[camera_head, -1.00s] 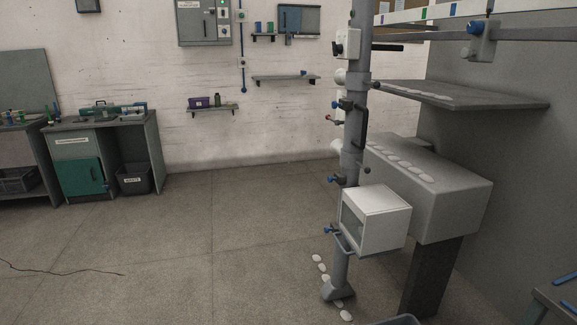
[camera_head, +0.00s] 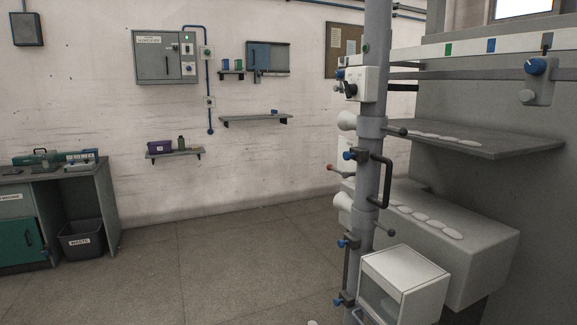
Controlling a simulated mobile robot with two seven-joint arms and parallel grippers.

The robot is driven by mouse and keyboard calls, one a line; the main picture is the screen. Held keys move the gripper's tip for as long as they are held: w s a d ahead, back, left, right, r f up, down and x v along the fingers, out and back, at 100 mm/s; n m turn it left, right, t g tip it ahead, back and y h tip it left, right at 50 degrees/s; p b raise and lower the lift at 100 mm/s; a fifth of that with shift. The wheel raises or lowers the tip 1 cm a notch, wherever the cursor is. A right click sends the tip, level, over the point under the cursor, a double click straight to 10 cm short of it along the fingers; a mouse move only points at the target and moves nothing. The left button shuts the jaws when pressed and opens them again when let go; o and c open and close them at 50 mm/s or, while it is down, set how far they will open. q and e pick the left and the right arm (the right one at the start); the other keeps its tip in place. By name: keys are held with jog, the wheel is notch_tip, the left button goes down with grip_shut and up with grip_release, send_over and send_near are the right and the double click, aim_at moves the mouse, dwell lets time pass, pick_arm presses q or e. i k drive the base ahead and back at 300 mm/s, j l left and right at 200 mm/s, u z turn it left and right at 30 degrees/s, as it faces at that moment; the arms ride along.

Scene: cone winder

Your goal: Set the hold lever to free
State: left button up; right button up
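The cone winder stands at the right, with a grey upright post (camera_head: 371,125) in front of grey housings. I cannot tell for sure which part is the hold lever. A small lever with a red tip (camera_head: 331,167) sticks out to the left of the post at mid height. A black bow-shaped handle (camera_head: 387,181) is on the post's right side. A white control box (camera_head: 353,84) with a black knob sits high on the post. Its markings are too small to read. Neither of my grippers is in view.
A white open-fronted box (camera_head: 404,285) juts out low on the post. A grey shelf (camera_head: 490,140) and a grey housing (camera_head: 460,225) extend right. A workbench (camera_head: 85,190) with a waste bin (camera_head: 82,240) stands left. The floor (camera_head: 220,265) between is clear.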

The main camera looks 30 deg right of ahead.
aim_at(345, 174)
jog(key=i, duration=1.3)
jog(key=i+j+z, duration=0.15)
jog(key=i+z, duration=0.25)
jog(key=i+j+z, duration=0.35)
jog(key=i, duration=0.25)
jog(key=i+j+z, duration=0.25)
jog(key=z, duration=0.15)
jog(key=i+j+z, duration=0.4)
jog(key=k+l, duration=0.05)
jog(key=k, duration=0.05)
